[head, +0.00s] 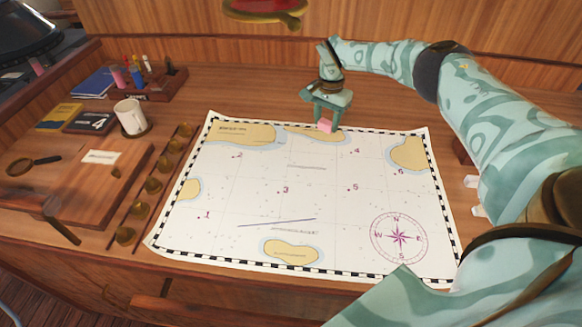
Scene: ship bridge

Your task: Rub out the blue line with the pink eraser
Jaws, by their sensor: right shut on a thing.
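The blue line (277,223) is a thin, slightly slanted stroke on the lower middle of the white chart (330,248), above a tan island. The pink eraser (325,126) shows between the fingers of my right gripper (326,120), at the chart's far edge. My right gripper is shut on it and points down, far from the line. I cannot tell whether the eraser touches the chart. My left gripper is not in view.
A white mug (130,117), a pen holder (152,85), books (88,121) and a magnifying glass (33,163) lie left of the chart. A row of brass knobs (153,185) runs along its left side. The chart's surface is clear of objects.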

